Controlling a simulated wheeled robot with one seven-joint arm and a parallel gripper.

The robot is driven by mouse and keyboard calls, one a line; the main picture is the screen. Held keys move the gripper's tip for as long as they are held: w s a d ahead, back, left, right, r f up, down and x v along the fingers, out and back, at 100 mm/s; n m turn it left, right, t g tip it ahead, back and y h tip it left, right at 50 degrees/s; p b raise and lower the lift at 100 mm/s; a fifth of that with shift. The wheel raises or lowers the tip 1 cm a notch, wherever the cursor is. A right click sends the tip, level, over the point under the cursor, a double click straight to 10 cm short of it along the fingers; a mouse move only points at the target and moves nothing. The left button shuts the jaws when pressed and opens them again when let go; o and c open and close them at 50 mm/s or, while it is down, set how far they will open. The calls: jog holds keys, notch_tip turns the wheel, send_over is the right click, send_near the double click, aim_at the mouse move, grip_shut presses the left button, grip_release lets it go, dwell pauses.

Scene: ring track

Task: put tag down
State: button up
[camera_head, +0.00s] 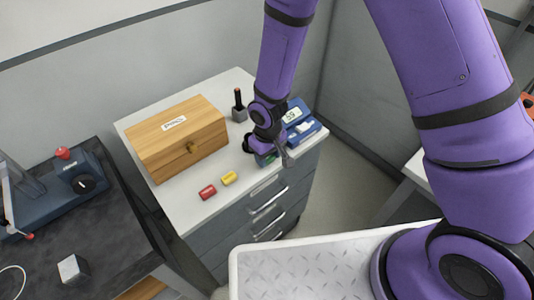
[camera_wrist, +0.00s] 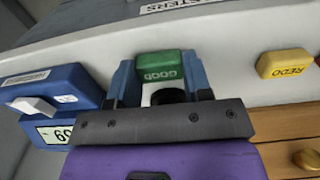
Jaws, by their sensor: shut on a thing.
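The green tag (camera_wrist: 160,66), marked GOOD, sits between the two blue fingers of my gripper (camera_wrist: 160,78) in the wrist view. The gripper is shut on it. In the head view the green tag (camera_head: 267,159) shows only as a small patch under my gripper (camera_head: 275,156), low over the front right part of the white cabinet top (camera_head: 180,209). I cannot tell whether the tag touches the top. A yellow tag (camera_head: 229,177), marked REDO in the wrist view (camera_wrist: 286,63), and a red tag (camera_head: 207,192) lie to its left.
A wooden box (camera_head: 178,138) stands left on the top. A blue device with a display (camera_head: 301,123) is close behind my gripper at the right. A dark bench (camera_head: 110,225) is at left. Bare top lies around the tags.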

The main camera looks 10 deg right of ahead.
jog(key=shift+f, duration=0.1)
jog(key=o, duration=0.9)
notch_tip(320, 180, up, 12)
dwell(0.3)
